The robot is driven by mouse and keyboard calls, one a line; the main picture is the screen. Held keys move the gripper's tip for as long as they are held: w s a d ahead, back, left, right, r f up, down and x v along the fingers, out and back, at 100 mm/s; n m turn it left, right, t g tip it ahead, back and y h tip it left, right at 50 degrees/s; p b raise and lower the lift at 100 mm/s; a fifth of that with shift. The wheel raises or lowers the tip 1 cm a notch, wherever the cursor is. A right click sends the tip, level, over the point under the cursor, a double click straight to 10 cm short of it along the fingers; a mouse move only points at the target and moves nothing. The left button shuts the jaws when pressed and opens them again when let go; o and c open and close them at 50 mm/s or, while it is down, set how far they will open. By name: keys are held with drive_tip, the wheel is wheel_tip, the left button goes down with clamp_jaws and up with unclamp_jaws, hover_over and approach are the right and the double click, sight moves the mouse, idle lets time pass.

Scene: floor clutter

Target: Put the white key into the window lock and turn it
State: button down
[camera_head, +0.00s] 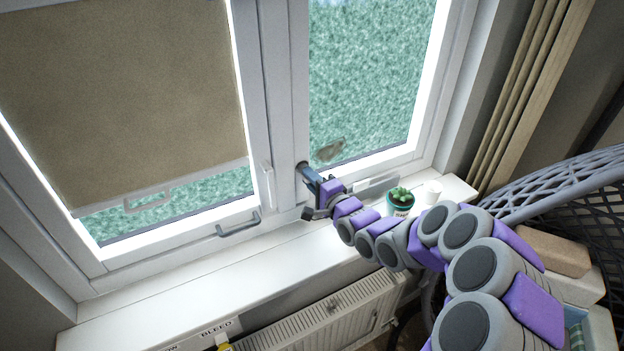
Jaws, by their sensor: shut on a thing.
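The window lock (302,166) is a small dark round fitting on the white window frame, right of the central post. My gripper (313,180) reaches up to it from the right, its fingertips close against the lock. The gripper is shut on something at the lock. The white key is hidden by the fingers, so I cannot tell how far it sits in the lock or how it is turned.
A radiator (325,318) is below. A tan blind (120,95) covers the left pane. The left sill is clear.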

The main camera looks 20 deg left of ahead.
drive_tip(key=c, duration=1)
unclamp_jaws()
drive_tip(key=b+v, duration=0.2)
drive_tip(key=v, duration=1.5)
drive_tip(key=d+f+n+g+h+b, duration=0.2)
drive_tip(key=d+f+n+h+b, duration=0.15)
drive_tip(key=d+f+h, duration=0.45)
drive_tip(key=s+d+f+n+g+h+b, duration=0.2)
drive_tip(key=s+d+f+g+h+b, duration=0.25)
drive_tip(key=s+d, duration=0.5)
drive_tip(key=s+d+g+b, duration=0.2)
drive_tip(key=s, duration=0.6)
drive_tip(key=s+d+f+n+g+h+b, duration=0.1)
drive_tip(key=s+d+b, duration=0.1)
drive_tip(key=s, duration=0.7)
drive_tip(key=s+d+g+h+b, duration=0.1)
drive_tip(key=s+d, duration=0.3)
drive_tip(key=s, duration=0.4)
drive_tip(key=shift+s+f+n+g+b, duration=0.25)
drive_tip(key=shift+f+g+b, duration=0.15)
drive_tip(key=shift+g+b, duration=0.45)
